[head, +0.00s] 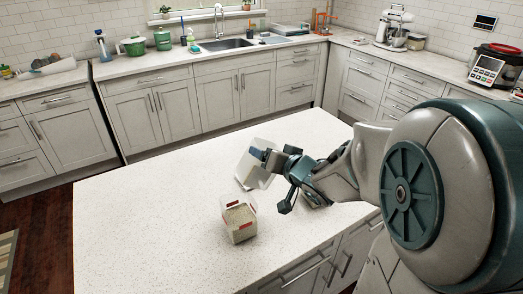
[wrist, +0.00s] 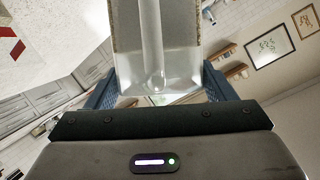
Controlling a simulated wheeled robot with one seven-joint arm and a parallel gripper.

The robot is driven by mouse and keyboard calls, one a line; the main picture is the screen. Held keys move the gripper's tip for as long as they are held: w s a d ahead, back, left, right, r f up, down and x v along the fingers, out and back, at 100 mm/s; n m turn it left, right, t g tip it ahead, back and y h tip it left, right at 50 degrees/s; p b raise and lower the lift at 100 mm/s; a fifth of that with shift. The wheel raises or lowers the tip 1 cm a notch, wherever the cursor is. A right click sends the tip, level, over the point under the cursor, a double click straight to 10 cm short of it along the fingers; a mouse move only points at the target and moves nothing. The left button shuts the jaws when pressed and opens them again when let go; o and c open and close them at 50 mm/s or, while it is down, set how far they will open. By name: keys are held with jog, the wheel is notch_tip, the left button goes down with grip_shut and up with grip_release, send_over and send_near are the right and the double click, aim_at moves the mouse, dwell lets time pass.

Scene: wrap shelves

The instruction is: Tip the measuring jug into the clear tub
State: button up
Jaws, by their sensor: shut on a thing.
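The measuring jug (head: 251,168) is pale and translucent, tilted, and held above the island top. In the wrist view the jug (wrist: 156,62) fills the space between my fingers, with a thin brownish line along its far edge. My gripper (head: 268,158) is shut on it; in the wrist view the gripper (wrist: 157,92) has a blue finger on each side. The clear tub (head: 239,222) stands upright on the island, in front of and a little left of the jug. It has red marks and beige grainy stuff inside. I cannot tell how much the jug holds.
The pale island top (head: 140,215) is clear to the left of the tub. The back counter carries a sink (head: 226,44), green pots (head: 134,46) and a stand mixer (head: 394,26), all away from the arm. My arm covers the island's right side.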

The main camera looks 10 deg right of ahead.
jog(key=w+d+f+m+y+p, duration=0.1)
jog(key=d+f+m+y, duration=0.1)
jog(key=d, duration=1.2)
jog(key=f+m, duration=0.1)
jog(key=m, duration=0.1)
jog(key=shift+w+d+m+t+y+p, duration=0.25)
jog(key=shift+w+m+t+y+p, duration=0.05)
jog(key=shift+w+t+p, duration=0.1)
jog(key=shift+s+p, duration=0.2)
jog(key=shift+p, duration=0.1)
jog(key=shift+d+m+t+y+p, duration=0.15)
jog(key=shift+d+m+y+p, duration=0.15)
jog(key=shift+m+p, duration=0.5)
jog(key=shift+d+m+t+y+p, duration=0.15)
jog(key=shift+m+y+p, duration=0.25)
jog(key=shift+p, duration=0.7)
dwell(3.8)
